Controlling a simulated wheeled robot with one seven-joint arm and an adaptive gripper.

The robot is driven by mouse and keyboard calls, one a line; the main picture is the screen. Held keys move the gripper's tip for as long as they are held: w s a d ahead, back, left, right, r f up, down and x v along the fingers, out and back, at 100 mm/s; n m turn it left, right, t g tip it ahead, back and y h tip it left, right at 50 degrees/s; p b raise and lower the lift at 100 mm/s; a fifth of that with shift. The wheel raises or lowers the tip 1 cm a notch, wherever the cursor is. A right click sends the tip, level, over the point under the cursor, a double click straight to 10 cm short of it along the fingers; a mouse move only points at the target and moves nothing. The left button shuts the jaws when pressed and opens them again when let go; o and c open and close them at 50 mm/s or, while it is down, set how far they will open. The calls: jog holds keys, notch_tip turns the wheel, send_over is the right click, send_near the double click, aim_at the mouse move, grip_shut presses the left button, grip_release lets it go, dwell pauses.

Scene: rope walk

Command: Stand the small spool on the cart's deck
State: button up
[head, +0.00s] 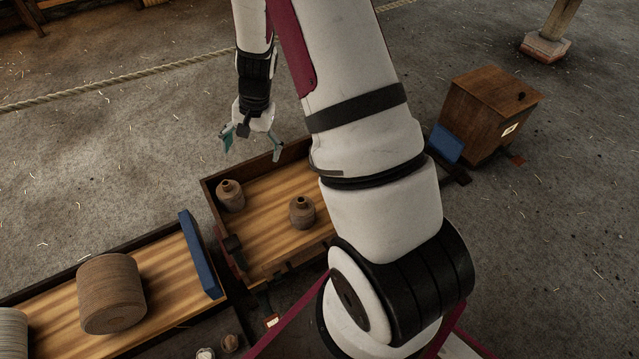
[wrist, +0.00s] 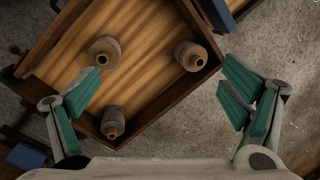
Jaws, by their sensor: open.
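My gripper (head: 250,146) hangs open and empty above the far edge of a wooden tray-like deck (head: 265,188). Its two teal fingers are spread apart in the wrist view (wrist: 162,85). Brown necked jars stand upright on that deck, one at its left (head: 230,195) and one near its middle (head: 302,212). The wrist view shows three such jars, one between the fingers and nearer the right one (wrist: 189,54). A pale spool (head: 13,333) is cut off by the left edge. I cannot tell which thing is the small spool.
A blue board (head: 202,254) stands at the second deck's right end. A wooden box (head: 490,113) with a blue panel (head: 446,144) is at right. A rope (head: 130,75) crosses the floor behind. My arm hides part of the jar deck. Open floor lies left of my gripper.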

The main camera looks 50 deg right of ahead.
jog(key=s+a+r+n, duration=0.3)
jog(key=s+a+r, duration=0.25)
jog(key=r, duration=0.45)
jog(key=s+a+r+n, duration=0.3)
jog(key=s+a+r, duration=0.25)
jog(key=r, duration=0.45)
jog(key=s+r+n+h, duration=0.1)
jog(key=s+r+n, duration=0.1)
jog(key=s, duration=0.9)
jog(key=s+a+r+n+g+h, duration=0.1)
jog(key=s+r+n, duration=0.2)
jog(key=s, duration=0.9)
jog(key=shift+r, duration=0.75)
